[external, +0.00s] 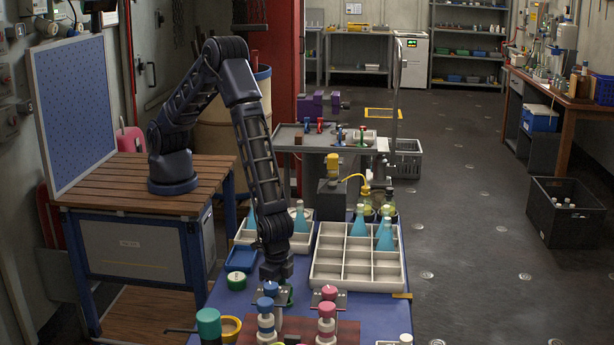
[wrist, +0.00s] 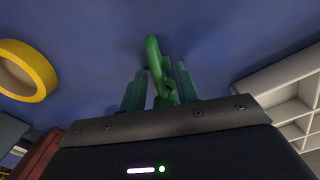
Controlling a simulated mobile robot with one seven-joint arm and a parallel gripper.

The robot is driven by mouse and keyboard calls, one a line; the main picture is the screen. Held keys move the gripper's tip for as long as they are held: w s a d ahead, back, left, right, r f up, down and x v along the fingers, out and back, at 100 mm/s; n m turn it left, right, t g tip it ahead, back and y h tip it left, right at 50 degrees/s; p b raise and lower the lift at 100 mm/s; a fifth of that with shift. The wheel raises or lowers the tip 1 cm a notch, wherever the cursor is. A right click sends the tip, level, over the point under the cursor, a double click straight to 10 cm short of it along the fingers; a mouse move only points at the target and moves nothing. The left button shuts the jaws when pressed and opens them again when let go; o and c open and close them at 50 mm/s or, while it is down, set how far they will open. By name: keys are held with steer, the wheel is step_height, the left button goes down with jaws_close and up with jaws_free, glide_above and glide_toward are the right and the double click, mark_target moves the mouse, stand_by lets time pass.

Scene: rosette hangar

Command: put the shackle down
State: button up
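The green shackle (wrist: 156,62) shows in the wrist view between the two fingers of my gripper (wrist: 160,88), its curved end sticking out past the fingertips. The fingers lie close on both sides of it, and my gripper looks shut on it.
A white divided tray (external: 316,283) stands to the right, with several teal bottles. A blue tray (external: 241,258) and a green-rimmed roll (external: 237,281) are left of my gripper. A yellow ring (wrist: 28,68) is near. Blue and pink stacked pieces (external: 327,310) stand in front.

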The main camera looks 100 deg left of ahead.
steer(key=shift+r, duration=0.1)
step_height(320, 180, up, 12)
stand_by(0.5)
steer(key=s+a+r+n+t, duration=0.1)
steer(key=a+r+n+t, duration=0.1)
steer(key=a+r, duration=2.5)
steer(key=s+a+r+n+t, duration=0.1)
steer(key=s+a+r, duration=0.2)
steer(key=s+a, duration=0.3)
steer(key=s+a+r, duration=0.3)
steer(key=a, duration=0.5)
steer(key=s+a, duration=0.5)
steer(key=s, duration=0.2)
steer(key=s+a+r+n+t, duration=0.1)
steer(key=s+a, duration=0.4)
steer(key=s, duration=0.3)
steer(key=shift+s+n+t, duration=0.25)
steer(key=shift+n+t, duration=0.05)
steer(key=shift+r, duration=0.1)
steer(key=shift+c, duration=0.3)
